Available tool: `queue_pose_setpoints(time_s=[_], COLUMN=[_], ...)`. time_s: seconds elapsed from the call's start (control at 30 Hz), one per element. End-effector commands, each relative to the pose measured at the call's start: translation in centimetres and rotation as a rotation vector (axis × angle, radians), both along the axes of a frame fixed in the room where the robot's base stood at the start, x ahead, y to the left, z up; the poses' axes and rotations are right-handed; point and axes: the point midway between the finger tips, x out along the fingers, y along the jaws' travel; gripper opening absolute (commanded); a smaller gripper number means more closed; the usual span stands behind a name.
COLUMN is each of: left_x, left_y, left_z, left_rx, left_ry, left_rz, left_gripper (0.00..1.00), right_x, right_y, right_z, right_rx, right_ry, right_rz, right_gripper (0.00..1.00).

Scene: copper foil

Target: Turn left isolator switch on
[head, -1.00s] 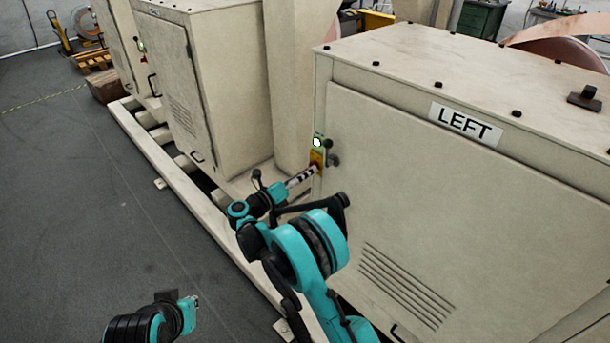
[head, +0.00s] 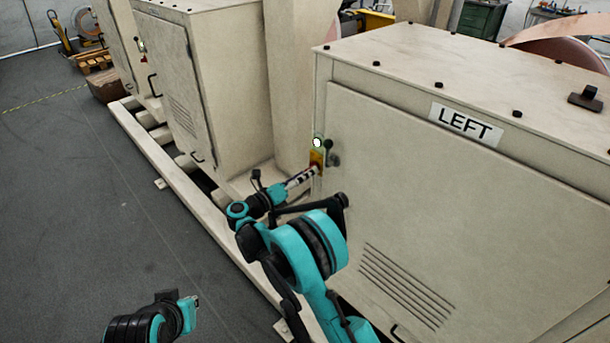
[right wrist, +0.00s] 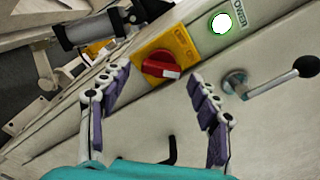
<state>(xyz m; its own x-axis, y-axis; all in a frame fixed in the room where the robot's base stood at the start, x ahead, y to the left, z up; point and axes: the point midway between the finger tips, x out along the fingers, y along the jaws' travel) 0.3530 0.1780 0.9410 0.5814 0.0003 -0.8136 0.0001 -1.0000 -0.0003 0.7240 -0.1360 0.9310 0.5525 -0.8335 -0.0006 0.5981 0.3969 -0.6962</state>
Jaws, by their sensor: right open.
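The left isolator switch is a red knob (right wrist: 160,68) on a yellow plate (right wrist: 183,46). I cannot tell whether a finger touches the knob. My left arm shows at the bottom left of the head view, but its fingers cannot be made out clearly.
A lit green lamp (right wrist: 221,23) sits beside the yellow plate. A door handle with a black ball (right wrist: 305,66) sticks out to the right of the knob. A second cabinet (head: 195,90) stands to the left. The grey floor (head: 80,200) at left is open.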

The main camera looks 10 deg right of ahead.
Motion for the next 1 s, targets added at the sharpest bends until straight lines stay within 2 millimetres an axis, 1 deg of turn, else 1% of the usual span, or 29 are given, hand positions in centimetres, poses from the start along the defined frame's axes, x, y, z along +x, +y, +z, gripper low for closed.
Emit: queue_pose_setpoints(time_s=[0.17, 0.4, 0.53, 0.7, 1.0], left_x=[0.0, 0.0, 0.0, 0.0, 0.0], left_y=[0.0, 0.0, 0.0, 0.0, 0.0], left_z=[0.0, 0.0, 0.0, 0.0, 0.0], left_rx=[0.000, 0.000, 0.000, 0.000, 0.000], left_ry=[0.000, 0.000, 0.000, 0.000, 0.000], left_rz=[0.000, 0.000, 0.000, 0.000, 0.000], left_gripper=[0.00, 0.00, 0.00, 0.00, 0.00], right_x=[-1.5, -4.4, -5.6, -6.4, -6.5], right_y=[2.5, 6.9, 8.6, 9.7, 9.8], right_z=[0.0, 0.0, 0.0, 0.0, 0.0], right_rx=[0.000, 0.000, 0.001, 0.000, 0.001], right_ry=[0.000, 0.000, 0.000, 0.000, 0.000], right_rz=[0.004, 0.004, 0.004, 0.001, 0.001], right_gripper=[0.62, 0.62, 0.62, 0.62, 0.62])
